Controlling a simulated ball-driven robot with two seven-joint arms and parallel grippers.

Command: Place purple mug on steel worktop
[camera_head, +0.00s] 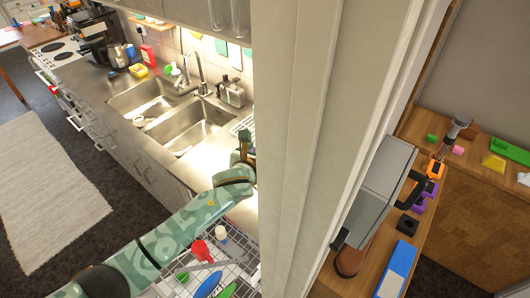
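The steel worktop (92,84) runs along the wall on the left and holds two sinks. My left arm comes in from the lower left and reaches over the worktop's near end. My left gripper (243,145) is at the edge of a pale upright panel, which partly hides it. I cannot tell whether it is open or holds anything. I cannot make out a purple mug for certain. A small purple thing (430,188) stands on the wooden shelf at the right, too small to identify. My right gripper is not in view.
The pale panel (300,130) fills the middle and blocks the view behind it. A dish rack (240,270) with a red cup (199,249) and colored items is below my arm. A tap (200,72) rises behind the sinks. A grey box-like appliance (378,190) stands at right.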

